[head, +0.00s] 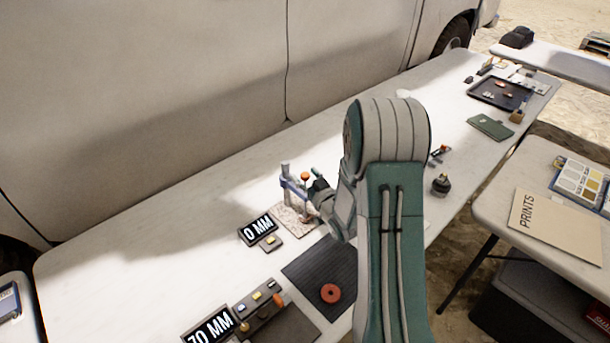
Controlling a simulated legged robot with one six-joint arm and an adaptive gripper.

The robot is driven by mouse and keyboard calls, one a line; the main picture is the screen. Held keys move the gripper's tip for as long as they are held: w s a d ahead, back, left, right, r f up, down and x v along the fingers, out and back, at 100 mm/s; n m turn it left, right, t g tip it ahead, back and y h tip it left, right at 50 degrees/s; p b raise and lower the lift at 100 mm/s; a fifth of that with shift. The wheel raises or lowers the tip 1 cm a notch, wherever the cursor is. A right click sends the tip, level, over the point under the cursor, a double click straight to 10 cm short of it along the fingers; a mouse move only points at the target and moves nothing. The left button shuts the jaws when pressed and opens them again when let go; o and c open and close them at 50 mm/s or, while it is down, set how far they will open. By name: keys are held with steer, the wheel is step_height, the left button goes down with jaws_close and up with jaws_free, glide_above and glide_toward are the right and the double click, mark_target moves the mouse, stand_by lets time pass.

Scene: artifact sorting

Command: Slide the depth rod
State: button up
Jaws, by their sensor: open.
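The depth gauge stands on a speckled base plate (297,221) at mid-table, with a pale upright post (286,170) and a blue cross piece (293,186). An orange knob (305,176) tops what looks like the depth rod; its lower part is hard to make out at this size. A small display (257,229) beside it reads 0 MM. My gripper (316,181) is open, just right of the knob and close to the gauge. My wrist hides part of the base, and I cannot tell whether the fingers touch the rod.
A dark ribbed mat (305,268) with a red ring (330,293) lies nearer. A second display (211,326) reads 70 MM beside a control box (264,308). A dark tray (485,94) and green book (490,127) lie at the far end. A vehicle (150,90) borders the table's back.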

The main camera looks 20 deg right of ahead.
steer(key=shift+w, duration=0.1)
jaws_close()
steer(key=shift+r, duration=2)
jaws_free()
